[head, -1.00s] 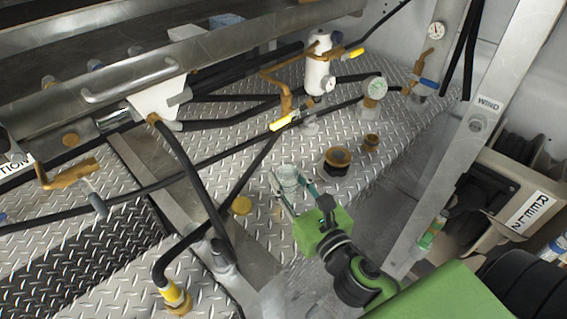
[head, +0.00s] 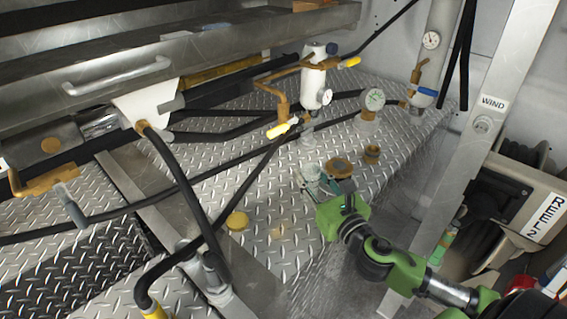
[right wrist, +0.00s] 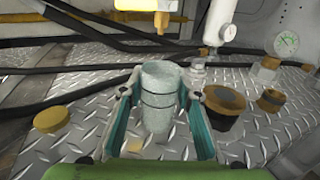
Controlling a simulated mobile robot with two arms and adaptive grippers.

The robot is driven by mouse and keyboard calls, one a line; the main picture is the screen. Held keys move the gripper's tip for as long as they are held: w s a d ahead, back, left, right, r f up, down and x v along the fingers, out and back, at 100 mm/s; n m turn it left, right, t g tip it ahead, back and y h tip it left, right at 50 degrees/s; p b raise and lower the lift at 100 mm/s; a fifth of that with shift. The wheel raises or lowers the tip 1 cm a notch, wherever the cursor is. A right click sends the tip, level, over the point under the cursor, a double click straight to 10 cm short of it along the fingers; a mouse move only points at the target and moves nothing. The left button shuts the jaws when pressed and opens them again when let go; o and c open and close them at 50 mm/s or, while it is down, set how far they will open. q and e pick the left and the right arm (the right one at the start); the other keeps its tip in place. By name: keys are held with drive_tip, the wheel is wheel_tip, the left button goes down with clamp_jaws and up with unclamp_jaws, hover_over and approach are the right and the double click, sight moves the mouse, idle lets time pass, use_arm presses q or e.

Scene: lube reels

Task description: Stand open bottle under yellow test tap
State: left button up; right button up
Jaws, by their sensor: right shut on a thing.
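A clear glass bottle (head: 309,174) is upright in my right gripper (head: 325,184), with its open mouth facing up. In the right wrist view the bottle (right wrist: 158,98) sits between the two green fingers of the gripper (right wrist: 160,108), which is shut on it. I cannot tell if its base touches the plate. The tap with a yellow handle (head: 282,128) is beyond the bottle, up and slightly left in the head view. Its yellow part also shows in the right wrist view (right wrist: 265,70). The bottle is apart from the tap. My left gripper is not in view.
A brass cap (head: 338,168) and a smaller one (head: 372,153) stand close to the right of the bottle. A pressure gauge (head: 374,100) stands behind them. A yellow cap (head: 237,220) lies left. Black hoses (head: 230,162) cross the tread plate; a metal post (head: 470,150) rises right.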

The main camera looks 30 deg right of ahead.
drive_tip(key=shift+w+d+f+p, duration=0.15)
drive_tip(key=shift+w+f, duration=0.45)
drive_tip(key=shift+w, duration=2.1)
drive_tip(key=shift+w+d+f+p, duration=0.15)
drive_tip(key=shift+w+f, duration=0.45)
drive_tip(key=shift+w, duration=2.1)
drive_tip(key=shift+w+d+f, duration=0.15)
drive_tip(key=shift+w+f, duration=0.45)
drive_tip(key=shift+w, duration=2.1)
drive_tip(key=shift+f, duration=0.2)
drive_tip(key=o, duration=1)
drive_tip(key=shift+r, duration=0.1)
drive_tip(key=shift+r, duration=0.25)
drive_tip(key=s, duration=1.2)
drive_tip(key=shift+a+b, duration=0.35)
drive_tip(key=shift+b, duration=0.05)
